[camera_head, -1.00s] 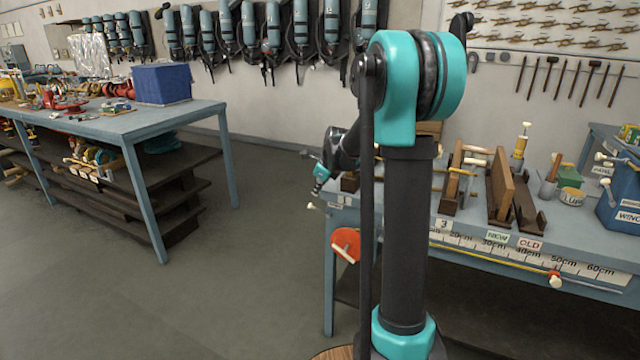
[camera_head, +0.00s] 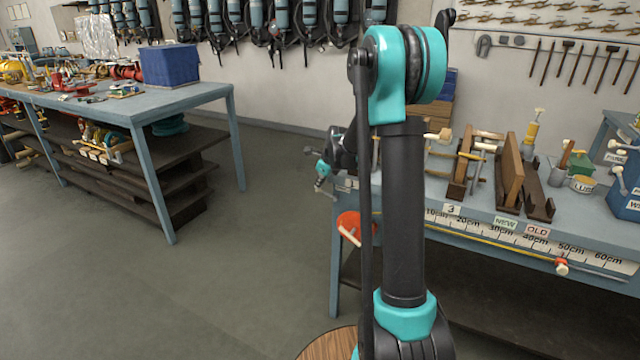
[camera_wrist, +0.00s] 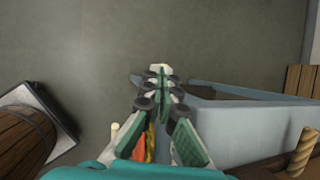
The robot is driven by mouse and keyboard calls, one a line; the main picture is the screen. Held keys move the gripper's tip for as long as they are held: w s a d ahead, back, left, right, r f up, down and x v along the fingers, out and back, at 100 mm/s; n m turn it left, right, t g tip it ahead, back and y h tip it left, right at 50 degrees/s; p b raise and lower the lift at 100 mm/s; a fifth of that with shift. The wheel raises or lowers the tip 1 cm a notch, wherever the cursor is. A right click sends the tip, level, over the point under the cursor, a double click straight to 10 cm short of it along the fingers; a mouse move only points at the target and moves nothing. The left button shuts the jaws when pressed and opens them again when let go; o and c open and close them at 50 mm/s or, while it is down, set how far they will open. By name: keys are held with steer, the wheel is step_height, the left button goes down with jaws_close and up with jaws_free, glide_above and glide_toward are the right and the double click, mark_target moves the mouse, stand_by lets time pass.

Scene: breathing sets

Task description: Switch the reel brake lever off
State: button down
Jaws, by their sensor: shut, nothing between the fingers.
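An orange-red disc (camera_head: 350,226) with a pale handle (camera_head: 350,237) sits at the left end of the right-hand workbench; I take it for the reel. My gripper (camera_head: 322,186) is small and partly hidden by my arm, above and left of the disc. In the wrist view my gripper (camera_wrist: 161,72) is shut and empty, with an orange part (camera_wrist: 140,147) and a pale knob (camera_wrist: 114,130) below it.
The right workbench (camera_head: 400,195) carries wooden racks (camera_head: 510,172) and tools, with a marked ruler along its front. A second table (camera_head: 150,115) with a blue box (camera_head: 169,65) stands at the left. Open floor (camera_head: 265,230) lies between them.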

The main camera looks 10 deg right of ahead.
steer(key=shift+w+a+f, duration=0.35)
steer(key=shift+a+f, duration=0.1)
steer(key=shift+f, duration=0.25)
